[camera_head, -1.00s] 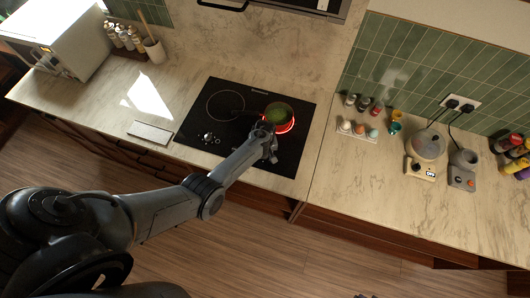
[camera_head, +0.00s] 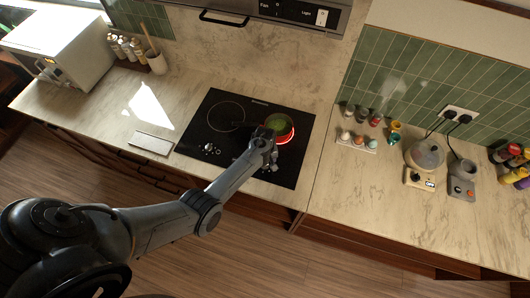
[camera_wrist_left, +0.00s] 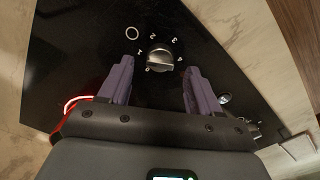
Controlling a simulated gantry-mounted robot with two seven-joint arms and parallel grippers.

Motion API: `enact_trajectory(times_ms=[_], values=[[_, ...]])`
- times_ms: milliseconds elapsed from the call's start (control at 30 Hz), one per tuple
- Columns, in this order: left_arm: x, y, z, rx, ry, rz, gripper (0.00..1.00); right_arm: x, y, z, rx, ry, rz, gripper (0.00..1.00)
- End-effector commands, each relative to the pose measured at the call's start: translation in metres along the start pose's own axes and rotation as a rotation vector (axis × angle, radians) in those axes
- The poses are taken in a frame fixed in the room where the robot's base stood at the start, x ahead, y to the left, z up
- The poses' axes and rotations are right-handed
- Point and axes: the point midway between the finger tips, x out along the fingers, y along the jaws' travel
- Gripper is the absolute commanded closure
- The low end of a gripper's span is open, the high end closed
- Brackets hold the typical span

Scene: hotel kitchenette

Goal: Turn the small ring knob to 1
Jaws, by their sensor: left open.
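The black hob (camera_head: 215,165) has two cooking zones in the head view. A dark knob with a silver face (camera_wrist_left: 160,58) lies between my left gripper's fingers in the left wrist view. Digits and a white ring mark (camera_wrist_left: 133,33) are printed around it on the black glass. Its exact pointer setting is hard to read. My left gripper (camera_wrist_left: 160,68) is open, with one finger on each side of the knob and visible gaps between. In the head view my left gripper (camera_head: 266,139) is over the hob's right part, hiding what is under it. My right gripper is not in view.
The right zone glows red under a pan with green contents (camera_head: 279,124), close to my left gripper. Egg cups or small jars (camera_head: 358,141) and a kettle-like appliance (camera_head: 425,155) stand on the right counter.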

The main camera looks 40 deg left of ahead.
Motion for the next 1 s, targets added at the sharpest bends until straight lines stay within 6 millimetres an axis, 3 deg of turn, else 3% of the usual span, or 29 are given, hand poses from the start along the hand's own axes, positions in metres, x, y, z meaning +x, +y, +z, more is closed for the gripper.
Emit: enact_trajectory(times_ms=[300, 500, 1000], values=[[-0.051, 0.000, -0.001, -0.001, 0.003, 0.001, 0.37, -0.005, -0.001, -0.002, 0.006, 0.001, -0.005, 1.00], [-0.071, 0.000, -0.001, -0.001, 0.002, 0.000, 0.37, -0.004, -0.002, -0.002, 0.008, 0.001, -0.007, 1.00], [-0.077, 0.000, 0.000, -0.001, 0.001, 0.000, 0.37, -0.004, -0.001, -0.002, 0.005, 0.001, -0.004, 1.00]])
